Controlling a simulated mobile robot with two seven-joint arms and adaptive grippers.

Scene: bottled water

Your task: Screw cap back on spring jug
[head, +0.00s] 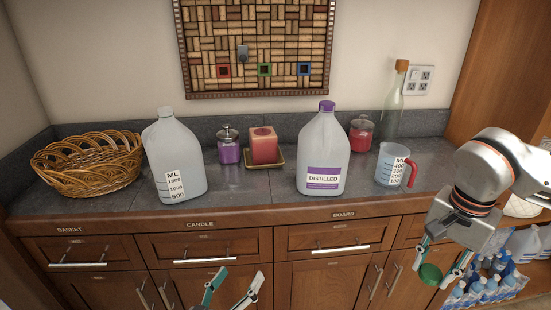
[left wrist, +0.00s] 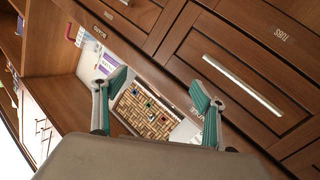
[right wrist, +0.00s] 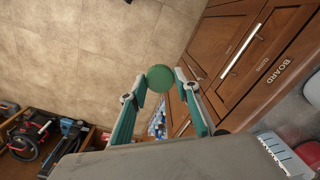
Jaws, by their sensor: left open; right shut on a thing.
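A green cap (head: 430,274) is held between the fingertips of my right gripper (head: 443,270), in front of the drawers at the right and below the counter top. The right wrist view shows the round green cap (right wrist: 160,78) at the fingertips. A translucent jug (head: 176,158) with ML markings stands upright on the counter at left, and I see no cap on its neck. A second jug (head: 322,152), labelled DISTILLED, stands right of the middle and wears a purple cap. My left gripper (head: 232,290) is open and empty, low in front of the cabinets.
On the counter (head: 240,198) are a wicker basket (head: 88,162), purple jar (head: 229,150), red candle (head: 263,146), red jar (head: 361,135), measuring cup (head: 391,166) and corked bottle (head: 393,108). Counter space shows before the candle. Several bottles (head: 490,285) stand low at right.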

